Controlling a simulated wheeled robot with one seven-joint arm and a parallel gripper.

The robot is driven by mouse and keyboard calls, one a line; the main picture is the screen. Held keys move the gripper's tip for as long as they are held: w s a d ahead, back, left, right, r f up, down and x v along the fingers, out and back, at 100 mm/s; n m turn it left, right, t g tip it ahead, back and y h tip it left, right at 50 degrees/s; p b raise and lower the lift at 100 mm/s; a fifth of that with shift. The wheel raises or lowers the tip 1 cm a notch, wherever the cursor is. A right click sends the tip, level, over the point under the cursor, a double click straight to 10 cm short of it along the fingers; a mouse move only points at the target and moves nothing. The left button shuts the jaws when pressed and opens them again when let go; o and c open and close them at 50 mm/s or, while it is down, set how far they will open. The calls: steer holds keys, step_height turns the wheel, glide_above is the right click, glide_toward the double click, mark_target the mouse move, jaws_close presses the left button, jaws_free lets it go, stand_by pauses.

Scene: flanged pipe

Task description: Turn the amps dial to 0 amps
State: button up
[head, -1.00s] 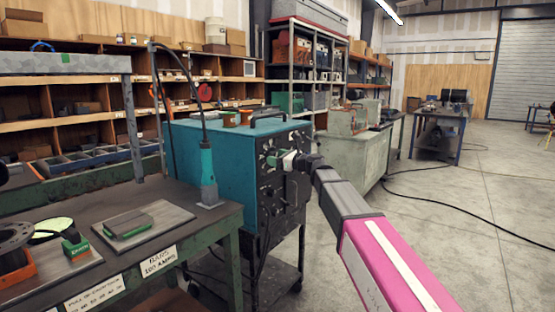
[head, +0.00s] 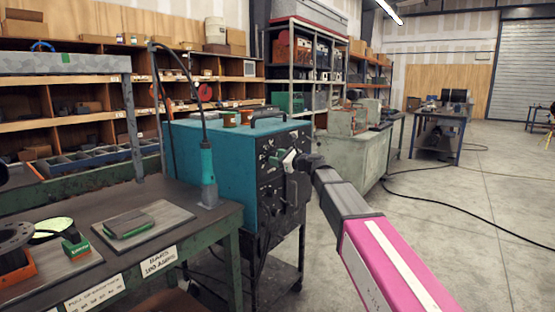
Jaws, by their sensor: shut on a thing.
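The teal welding machine (head: 215,150) stands on a dark cart, its black front panel (head: 272,200) facing right and carrying several dials and knobs. My gripper (head: 279,160) is at the upper part of this panel, reached from the right by my pink and grey arm. It is shut on a dial there. The gripper and wrist hide most of that dial, and its pointer and scale marks are too small to read. I cannot tell which amps value it shows.
A green workbench (head: 215,219) with plates and a torch (head: 207,172) is at the left. A grey cabinet (head: 352,160) stands behind the machine. The concrete floor at right is open, with a black cable (head: 440,212) across it.

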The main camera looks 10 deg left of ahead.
steer(key=n, duration=2.8)
steer(key=shift+s+f, duration=0.1)
steer(key=shift+n, duration=0.4)
steer(key=o, duration=0.9)
steer(key=shift+o, duration=0.2)
steer(key=v, duration=1)
steer(key=shift+d, duration=0.4)
